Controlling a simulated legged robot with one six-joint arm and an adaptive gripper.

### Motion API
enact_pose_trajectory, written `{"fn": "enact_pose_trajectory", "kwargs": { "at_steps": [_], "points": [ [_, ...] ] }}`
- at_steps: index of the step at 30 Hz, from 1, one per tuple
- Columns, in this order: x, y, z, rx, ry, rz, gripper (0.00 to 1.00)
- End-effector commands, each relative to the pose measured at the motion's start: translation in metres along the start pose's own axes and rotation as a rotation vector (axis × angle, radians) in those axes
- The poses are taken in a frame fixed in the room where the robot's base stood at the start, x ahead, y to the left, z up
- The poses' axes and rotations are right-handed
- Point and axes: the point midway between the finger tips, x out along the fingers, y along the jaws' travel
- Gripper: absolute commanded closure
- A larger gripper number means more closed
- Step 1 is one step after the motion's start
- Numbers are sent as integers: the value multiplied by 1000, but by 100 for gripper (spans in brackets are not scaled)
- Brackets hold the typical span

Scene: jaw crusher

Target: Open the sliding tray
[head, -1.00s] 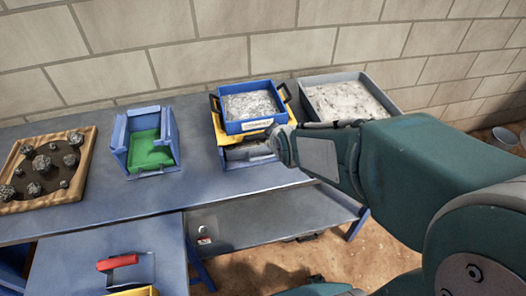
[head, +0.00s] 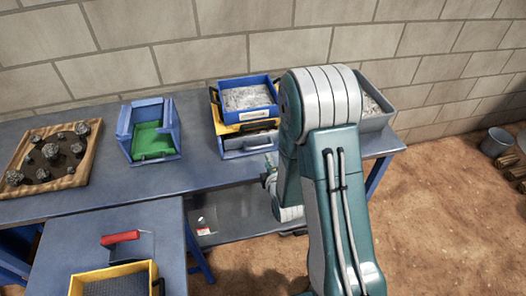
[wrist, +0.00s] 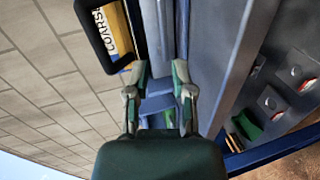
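The sliding tray (head: 246,150) is grey-blue, at the bottom of a stack on the blue table, below a yellow sieve (head: 218,118) and a blue one (head: 247,113). Its front and handle face the table's front edge. My gripper (head: 268,178) is in front of the stack, low and partly hidden by my arm. In the wrist view my gripper (wrist: 158,88) is open, its two fingers apart. A blue part that looks like the tray's handle (wrist: 158,106) lies between the fingers in the picture; I cannot tell if they touch it.
A grey bin (head: 378,118) stands right of the stack, partly behind my arm. A blue box with green inside (head: 152,128) and a wooden rock tray (head: 48,155) stand to the left. A red-handled tool (head: 122,238) and yellow box (head: 112,280) are on the lower table.

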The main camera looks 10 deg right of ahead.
Motion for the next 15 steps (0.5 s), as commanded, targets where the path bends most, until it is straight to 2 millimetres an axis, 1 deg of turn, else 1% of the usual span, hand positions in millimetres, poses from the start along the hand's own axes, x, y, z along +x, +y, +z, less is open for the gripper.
{"fn": "enact_pose_trajectory", "kwargs": {
  "at_steps": [1, 3, 5, 8, 11, 15],
  "points": [
    [0, -6, 0, -22, 0, 11, 69],
    [0, -8, 0, -43, 1, 25, 69],
    [1, -8, 0, -50, 1, 32, 69],
    [10, -8, 0, -51, 1, 32, 69],
    [26, -7, 0, -50, 1, 33, 69],
    [52, -6, 0, -49, 1, 32, 69]
  ]
}}
